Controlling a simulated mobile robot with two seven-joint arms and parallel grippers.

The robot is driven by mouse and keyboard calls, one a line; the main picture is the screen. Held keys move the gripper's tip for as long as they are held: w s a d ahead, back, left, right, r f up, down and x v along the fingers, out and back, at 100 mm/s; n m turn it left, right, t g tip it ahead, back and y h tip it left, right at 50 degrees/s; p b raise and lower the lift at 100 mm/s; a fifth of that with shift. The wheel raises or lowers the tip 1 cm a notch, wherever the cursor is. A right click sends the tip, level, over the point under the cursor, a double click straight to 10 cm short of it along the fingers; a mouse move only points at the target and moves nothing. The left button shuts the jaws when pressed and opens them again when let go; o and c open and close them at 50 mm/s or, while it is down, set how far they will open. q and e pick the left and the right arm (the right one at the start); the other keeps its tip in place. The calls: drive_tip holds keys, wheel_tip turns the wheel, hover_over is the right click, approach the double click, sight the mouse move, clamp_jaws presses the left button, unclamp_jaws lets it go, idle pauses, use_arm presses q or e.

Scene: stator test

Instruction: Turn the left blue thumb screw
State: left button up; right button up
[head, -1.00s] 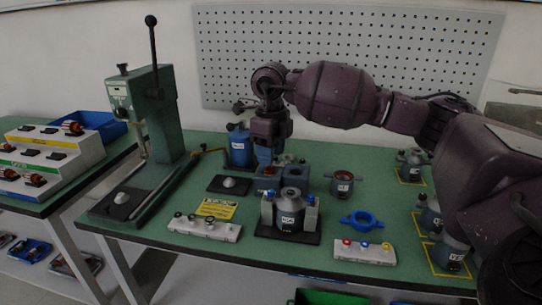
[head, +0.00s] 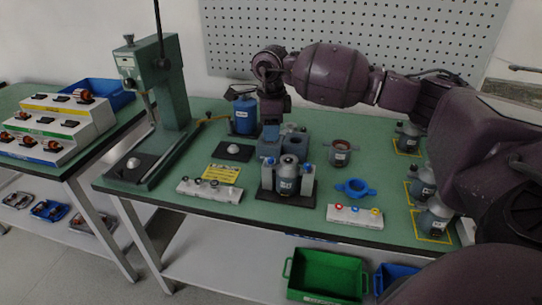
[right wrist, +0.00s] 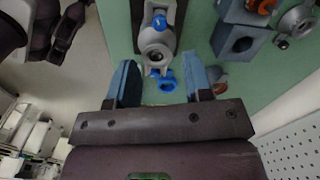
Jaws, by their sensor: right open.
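The fixture (head: 267,192) stands near the front middle of the green table and holds a grey stator housing (head: 287,183). The left blue thumb screw (head: 269,164) is on its left side, and a second blue thumb screw (head: 307,168) is on its right. My right gripper (head: 271,143) is above and behind the fixture. In the right wrist view, the right gripper (right wrist: 160,82) is open and empty. The left thumb screw (right wrist: 166,82) shows between its blue fingers in the picture, apparently not touched. The other thumb screw (right wrist: 159,21) is farther up. My left gripper is not seen.
White strips (head: 209,191) with knobs flank the front. A green press (head: 160,75) stands left. A green crate (head: 327,273) is below.

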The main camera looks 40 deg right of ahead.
sight(271, 158)
wheel_tip(271, 158, down, 8)
drive_tip(key=shift+f+b, duration=0.1)
drive_tip(key=shift+b, duration=0.2)
drive_tip(key=shift+f, duration=0.5)
drive_tip(key=shift+c, duration=0.3)
drive_tip(key=c, duration=0.7)
clamp_jaws()
